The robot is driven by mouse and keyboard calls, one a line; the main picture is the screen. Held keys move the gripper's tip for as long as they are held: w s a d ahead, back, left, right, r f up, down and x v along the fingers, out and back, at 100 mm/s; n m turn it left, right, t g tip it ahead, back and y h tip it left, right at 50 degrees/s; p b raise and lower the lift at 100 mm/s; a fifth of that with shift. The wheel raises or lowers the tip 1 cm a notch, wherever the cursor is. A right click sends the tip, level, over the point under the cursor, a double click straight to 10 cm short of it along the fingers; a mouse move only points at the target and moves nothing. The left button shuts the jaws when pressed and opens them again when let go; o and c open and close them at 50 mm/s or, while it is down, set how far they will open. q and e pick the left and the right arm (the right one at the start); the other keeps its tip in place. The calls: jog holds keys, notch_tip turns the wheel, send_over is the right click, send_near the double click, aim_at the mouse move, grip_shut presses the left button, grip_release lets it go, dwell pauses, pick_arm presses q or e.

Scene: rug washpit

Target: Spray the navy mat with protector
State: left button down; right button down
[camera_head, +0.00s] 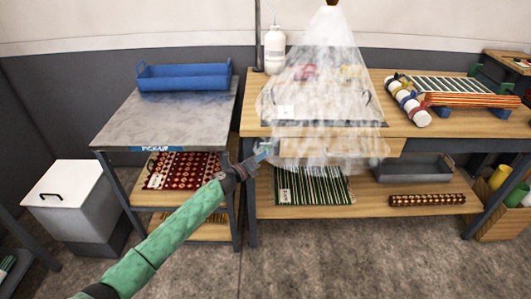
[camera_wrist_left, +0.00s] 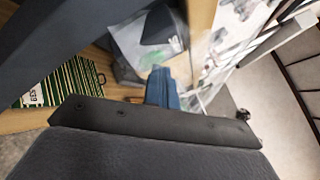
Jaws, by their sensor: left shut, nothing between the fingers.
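A white bottle (camera_head: 274,50) stands at the back left of the bench. My left gripper (camera_head: 266,150) is shut and empty, in front of the bench's front edge. Its blue fingers show in the left wrist view (camera_wrist_left: 162,88). My right gripper is out of view.
A grey table (camera_head: 170,115) with a blue tray (camera_head: 184,84) stands left. A green-striped mat (camera_head: 312,186) and grey bin (camera_head: 414,168) lie on the bench's lower shelf. A white lidded box (camera_head: 70,190) is on the floor.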

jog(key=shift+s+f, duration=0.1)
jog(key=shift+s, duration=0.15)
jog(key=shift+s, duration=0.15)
